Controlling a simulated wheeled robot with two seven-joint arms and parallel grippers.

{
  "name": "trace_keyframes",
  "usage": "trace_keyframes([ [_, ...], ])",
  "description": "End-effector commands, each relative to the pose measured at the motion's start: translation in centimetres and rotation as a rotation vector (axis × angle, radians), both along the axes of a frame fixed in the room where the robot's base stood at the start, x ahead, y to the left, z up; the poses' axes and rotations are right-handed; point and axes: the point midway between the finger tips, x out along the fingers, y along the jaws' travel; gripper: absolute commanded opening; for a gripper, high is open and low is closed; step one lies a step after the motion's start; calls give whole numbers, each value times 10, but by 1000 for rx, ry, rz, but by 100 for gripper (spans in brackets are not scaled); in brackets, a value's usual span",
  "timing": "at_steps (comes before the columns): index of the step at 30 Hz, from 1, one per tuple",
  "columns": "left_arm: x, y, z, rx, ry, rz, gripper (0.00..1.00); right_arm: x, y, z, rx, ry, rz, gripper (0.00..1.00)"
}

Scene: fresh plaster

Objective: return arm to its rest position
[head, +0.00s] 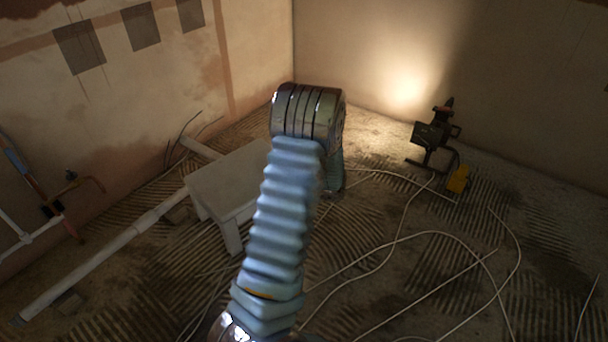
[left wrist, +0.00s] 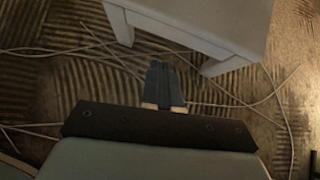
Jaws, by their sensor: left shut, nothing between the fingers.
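One of my arms, in a ribbed blue-grey sleeve with a dark metal joint at its top, rises through the middle of the head view. Its gripper is hidden behind that joint in the head view. In the left wrist view my left gripper (left wrist: 164,88) shows its two dark fingers pressed together, with nothing between them. It points toward the floor beside a white stool-like table (left wrist: 205,22), apart from it as far as I can tell. The white table (head: 235,180) also stands left of the arm in the head view. My right gripper is not in view.
White cables (head: 440,235) lie looped over the ridged floor. A work lamp on a stand (head: 434,135) lights the back wall, with a yellow object (head: 459,178) beside it. A white pipe (head: 105,255) runs along the left floor. Pipes (head: 30,185) project at the left wall.

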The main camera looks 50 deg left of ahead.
Motion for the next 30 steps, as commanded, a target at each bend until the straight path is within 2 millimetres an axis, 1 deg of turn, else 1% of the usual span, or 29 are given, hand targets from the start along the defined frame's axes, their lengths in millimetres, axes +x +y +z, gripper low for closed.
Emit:
trace_keyframes([
  [6,0,-1,1,0,0,0,0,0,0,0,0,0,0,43],
  [8,0,-4,0,-10,-4,4,0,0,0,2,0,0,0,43],
  [10,-1,-17,-7,-51,-18,23,0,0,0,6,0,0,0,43],
  [11,-2,-27,-12,-83,-28,37,0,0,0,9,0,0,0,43],
  [14,-8,-80,-34,-241,-85,130,0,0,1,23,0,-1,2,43],
  [15,-12,-109,-44,-324,-114,188,0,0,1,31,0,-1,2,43],
  [17,-18,-160,-56,-452,-161,301,0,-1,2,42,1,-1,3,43],
  [18,-23,-194,-62,-534,-192,389,0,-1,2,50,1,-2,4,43],
  [20,-31,-247,-65,-649,-238,542,0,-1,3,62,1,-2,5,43],
  [21,-36,-281,-64,-714,-268,655,0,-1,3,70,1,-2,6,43],
  [23,-44,-328,-58,-790,-314,839,0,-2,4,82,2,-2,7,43],
  [24,-49,-356,-52,-826,-346,970,0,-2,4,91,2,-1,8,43],
  [25,-52,-374,-47,-843,-371,1066,0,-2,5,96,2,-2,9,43],
  [27,-59,-402,-39,-850,-422,1257,0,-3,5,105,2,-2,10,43],
  [30,-66,-422,-33,-829,-482,1436,0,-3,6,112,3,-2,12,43],
])
